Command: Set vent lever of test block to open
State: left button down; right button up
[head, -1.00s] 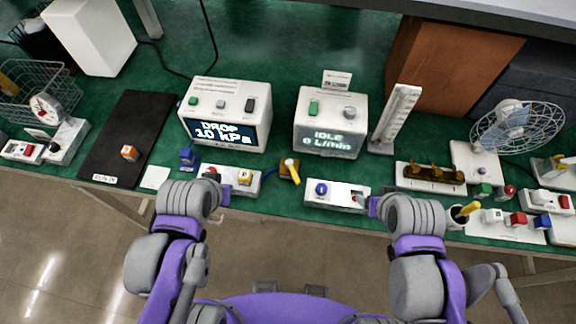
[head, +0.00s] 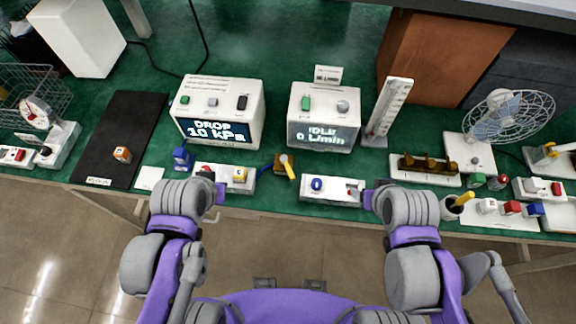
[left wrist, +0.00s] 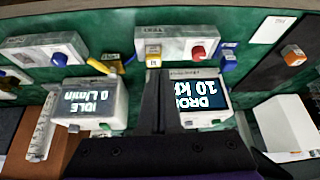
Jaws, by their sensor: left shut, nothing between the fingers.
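A small brown block (head: 279,170) with a yellow lever (head: 288,166) stands near the bench's front edge, between two white units; I take it for the test block. The lever slants toward the front. In the left wrist view the yellow lever (left wrist: 101,63) shows left of my fingers, with the block partly hidden. My left gripper (head: 217,192) is shut and empty, left of the block and apart from it, by the white unit's front. Its dark fingers (left wrist: 159,80) also show in the wrist view. My right gripper (head: 370,198) is by the right unit; its fingers are unclear.
A white unit (head: 211,178) with red and yellow knobs is left of the block; another (head: 335,189) with a blue knob is right. Behind stand the DROP 10 kPa display box (head: 217,112) and the IDLE display box (head: 322,118). Green bench between them is clear.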

pick_arm(q)
jog(key=c, duration=1.2)
grip_release()
jog(key=shift+w+d, duration=0.15)
jog(key=shift+d, duration=0.05)
jog(key=o, duration=0.4)
jog(key=w+d+n+g+b, duration=0.2)
jog(key=w+d+g+b, duration=0.1)
jog(key=w+d, duration=0.3)
jog(key=shift+d+r+h+b, duration=0.2)
jog(key=shift+d+h+b, duration=0.15)
jog(key=shift+b, duration=0.2)
jog(key=n+g+b, duration=0.3)
send_over(290, 171)
jog(key=f, duration=0.1)
notch_tip(290, 171, down, 11)
jog(key=shift+r+b, duration=0.1)
jog(key=shift+b, duration=0.3)
pick_arm(e)
jog(key=s+f, duration=0.3)
jog(key=f, duration=0.7)
jog(key=shift+g, duration=0.3)
pick_arm(q)
grip_shut()
